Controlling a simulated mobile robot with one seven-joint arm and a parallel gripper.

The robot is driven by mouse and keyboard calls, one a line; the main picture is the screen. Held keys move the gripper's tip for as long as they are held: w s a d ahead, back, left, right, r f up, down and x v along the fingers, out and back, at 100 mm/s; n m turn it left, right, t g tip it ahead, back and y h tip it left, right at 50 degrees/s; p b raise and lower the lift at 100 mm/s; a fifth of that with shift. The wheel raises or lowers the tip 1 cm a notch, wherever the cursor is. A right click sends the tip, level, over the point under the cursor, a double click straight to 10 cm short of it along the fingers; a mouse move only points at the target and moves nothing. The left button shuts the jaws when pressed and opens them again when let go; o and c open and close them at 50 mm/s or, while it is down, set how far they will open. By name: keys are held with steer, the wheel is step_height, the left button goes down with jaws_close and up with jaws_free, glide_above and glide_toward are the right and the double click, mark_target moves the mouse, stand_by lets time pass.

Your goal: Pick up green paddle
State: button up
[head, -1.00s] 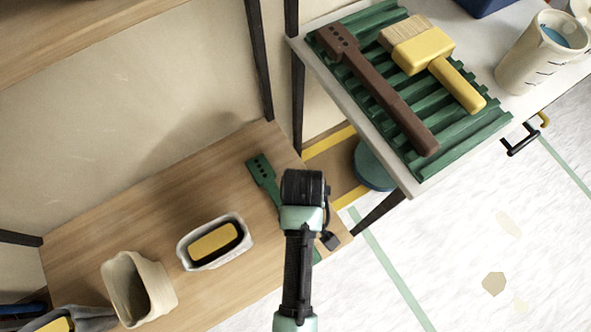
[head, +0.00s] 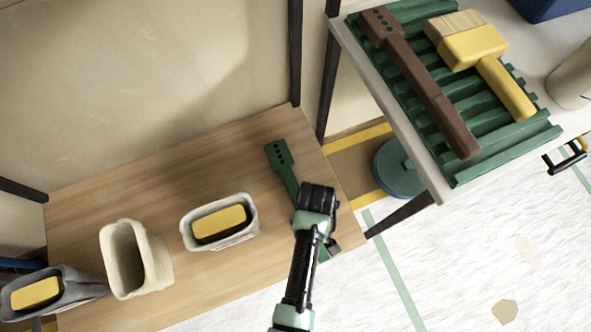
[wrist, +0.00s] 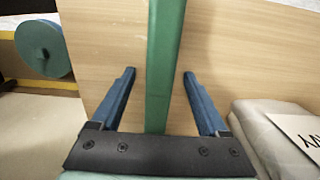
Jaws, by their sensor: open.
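The green paddle (head: 281,160) lies on the low wooden shelf near its right end. Its head with dark holes points to the back, and my wrist hides part of its handle in the head view. In the wrist view the green handle (wrist: 165,65) runs lengthwise between the two blue fingers of my gripper (wrist: 160,78). The fingers are open, with a gap on both sides of the handle. My arm reaches over the shelf from the front.
A pale container (head: 219,243) with a yellow block stands left of the paddle. An empty beige container (head: 122,270) and a grey one (head: 75,284) stand farther left. A table holds a green ribbed tray (head: 505,150) with a brown paddle (head: 430,90) and yellow brush (head: 470,48).

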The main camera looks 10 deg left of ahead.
jaws_close()
stand_by(0.4)
step_height(320, 180, up, 10)
steer(key=p, duration=0.4)
steer(key=c, duration=0.7)
jaws_free()
jaws_close()
